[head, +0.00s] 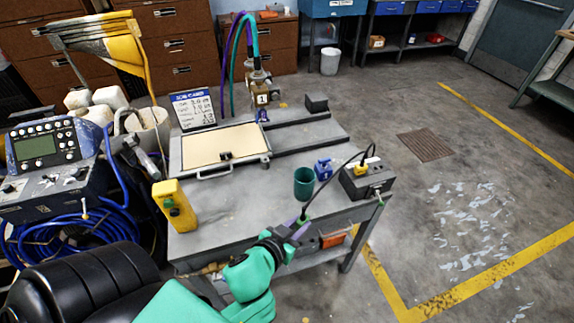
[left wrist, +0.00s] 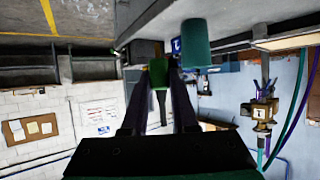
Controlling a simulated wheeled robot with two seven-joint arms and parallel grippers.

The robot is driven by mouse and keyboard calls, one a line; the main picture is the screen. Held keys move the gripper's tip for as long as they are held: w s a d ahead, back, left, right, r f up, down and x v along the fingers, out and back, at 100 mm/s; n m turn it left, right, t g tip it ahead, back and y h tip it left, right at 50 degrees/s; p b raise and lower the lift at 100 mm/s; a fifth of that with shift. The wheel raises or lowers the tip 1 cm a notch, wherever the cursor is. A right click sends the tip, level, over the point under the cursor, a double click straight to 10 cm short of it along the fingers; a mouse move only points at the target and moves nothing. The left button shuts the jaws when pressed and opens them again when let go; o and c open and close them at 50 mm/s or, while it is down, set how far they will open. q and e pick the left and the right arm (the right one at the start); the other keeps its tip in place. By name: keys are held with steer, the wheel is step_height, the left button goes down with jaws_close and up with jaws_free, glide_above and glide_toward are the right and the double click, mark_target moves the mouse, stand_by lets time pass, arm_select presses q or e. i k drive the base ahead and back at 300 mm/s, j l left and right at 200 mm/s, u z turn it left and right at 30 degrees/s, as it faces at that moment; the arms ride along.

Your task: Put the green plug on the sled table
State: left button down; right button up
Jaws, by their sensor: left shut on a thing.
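The green plug (left wrist: 158,73) is between the fingertips of my left gripper (left wrist: 160,82) in the left wrist view, and the gripper is shut on it. In the head view my left gripper (head: 297,227) is at the front edge of the grey workbench, with the plug a small green spot (head: 303,217) at its tips. A thin black cable runs from the plug up to the black box. A framed tan board with a front handle, seemingly the sled table (head: 218,146), lies farther back and left on the bench, clear of the gripper. My right gripper is out of view.
A dark green cup (head: 304,183), a blue block (head: 323,169) and a black box (head: 367,180) with a yellow plug (head: 368,166) stand near the gripper. A yellow case (head: 175,206) stands at the bench's left. The grey bench top (head: 235,205) between is clear.

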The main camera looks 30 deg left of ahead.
mark_target(253, 206)
steer(key=u, duration=0.45)
steer(key=i+l+u, duration=0.1)
steer(key=u, duration=0.35)
steer(key=l+u, duration=0.15)
steer(key=u, duration=0.3)
steer(key=l+u, duration=0.1)
steer(key=u, duration=0.35)
steer(key=l+u, duration=0.1)
steer(key=u, duration=0.4)
steer(key=i+l, duration=0.05)
